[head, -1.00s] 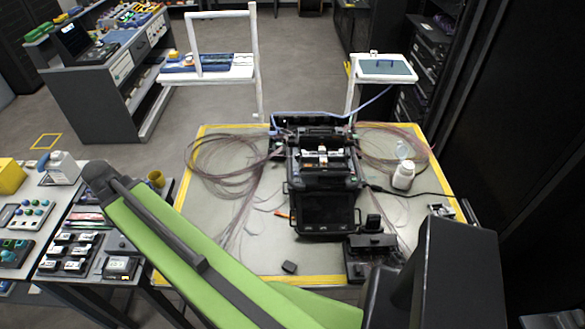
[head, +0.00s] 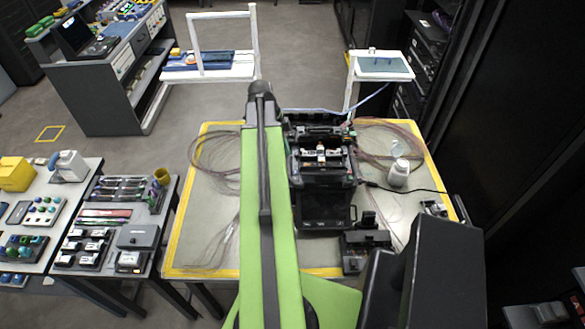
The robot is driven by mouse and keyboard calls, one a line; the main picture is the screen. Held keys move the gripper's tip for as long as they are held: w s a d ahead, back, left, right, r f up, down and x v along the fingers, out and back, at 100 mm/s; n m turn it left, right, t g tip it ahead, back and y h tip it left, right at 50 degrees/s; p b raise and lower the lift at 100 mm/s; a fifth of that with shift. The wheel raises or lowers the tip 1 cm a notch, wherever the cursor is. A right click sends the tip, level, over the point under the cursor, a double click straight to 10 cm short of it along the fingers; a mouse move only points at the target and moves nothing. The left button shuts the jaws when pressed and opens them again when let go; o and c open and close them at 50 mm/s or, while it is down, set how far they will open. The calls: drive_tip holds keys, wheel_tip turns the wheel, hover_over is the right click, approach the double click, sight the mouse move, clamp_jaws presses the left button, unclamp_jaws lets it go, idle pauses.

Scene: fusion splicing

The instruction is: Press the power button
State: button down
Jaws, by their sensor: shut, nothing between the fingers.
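The black fusion splicer (head: 299,180) stands on the work table in the middle of the head view. Its lid is raised, showing the white and metal splicing parts (head: 322,153). Its dark screen panel (head: 326,209) faces the near side. I cannot make out the power button; it is too small to tell or hidden. My green arm reaches up the picture just left of the splicer and covers part of its left side. My gripper does not show in the head view.
A white bottle (head: 398,173) and fibre coils lie right of the splicer, with more coils at left. A black device (head: 365,243) sits at the table's near right. Side tables with parts (head: 90,238) stand at left. Dark racks (head: 500,120) close off the right.

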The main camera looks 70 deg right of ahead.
sight(296, 179)
drive_tip(key=b+x, duration=0.8)
drive_tip(key=w+b+x, duration=0.1)
drive_tip(key=b+x, duration=0.3)
drive_tip(key=x, duration=0.1)
drive_tip(key=shift+a+f+b, duration=0.1)
drive_tip(key=shift+f+b, duration=0.2)
drive_tip(key=shift+b, duration=0.1)
drive_tip(key=shift+f+b, duration=0.3)
drive_tip(key=shift+b, duration=0.05)
